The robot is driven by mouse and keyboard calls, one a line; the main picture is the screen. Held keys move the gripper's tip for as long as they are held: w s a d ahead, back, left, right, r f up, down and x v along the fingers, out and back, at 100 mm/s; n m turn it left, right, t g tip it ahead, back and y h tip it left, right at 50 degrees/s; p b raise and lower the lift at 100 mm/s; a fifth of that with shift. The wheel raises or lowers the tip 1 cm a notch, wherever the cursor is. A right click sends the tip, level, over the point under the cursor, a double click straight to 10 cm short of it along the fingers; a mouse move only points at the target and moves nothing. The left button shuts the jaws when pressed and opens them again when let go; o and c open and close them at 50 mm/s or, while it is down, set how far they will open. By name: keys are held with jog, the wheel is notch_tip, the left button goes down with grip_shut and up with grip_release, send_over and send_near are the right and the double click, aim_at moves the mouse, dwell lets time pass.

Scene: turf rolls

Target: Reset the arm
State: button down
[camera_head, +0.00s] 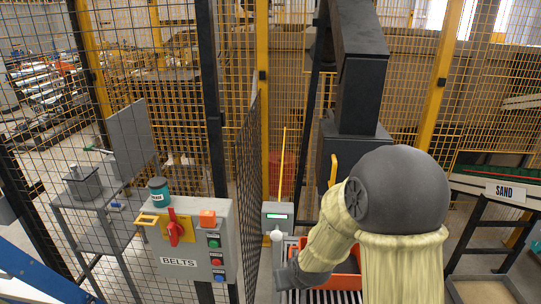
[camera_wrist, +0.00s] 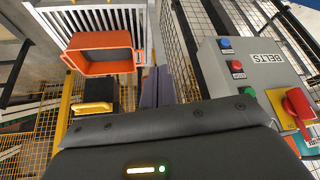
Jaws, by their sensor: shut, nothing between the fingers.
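My arm, in a cream sleeve with a dark rounded joint, fills the right middle of the head view and bends down to the left. My gripper (camera_head: 288,276) points left and down there, beside the orange crate (camera_head: 348,279) and right of the grey BELTS box (camera_head: 190,245). In the wrist view its two dark fingers (camera_wrist: 158,84) lie together with nothing between them. The orange crate (camera_wrist: 103,54) shows there beyond the fingers to the left, and the BELTS box (camera_wrist: 250,72) upside down to the right. My gripper appears apart from both.
The BELTS box has a red rotary handle (camera_head: 174,228) and coloured buttons. A small display unit (camera_head: 277,217) stands near my gripper. Mesh fencing (camera_head: 250,160) rises close behind. A SAND sign (camera_head: 511,192) is at right.

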jog(key=s+d+r+m+g+h, duration=0.1)
jog(key=s+d+r+m+g, duration=0.1)
jog(key=s+d+r, duration=0.4)
jog(key=s+d+g, duration=0.1)
jog(key=s+d, duration=0.2)
jog(key=s, duration=0.4)
jog(key=shift+d+r+h, duration=0.15)
jog(key=shift+d+h, duration=0.15)
jog(key=shift+d, duration=0.05)
dwell(4.1)
jog(key=shift+d+m, duration=0.15)
jog(key=shift+m, duration=0.15)
dwell(1.0)
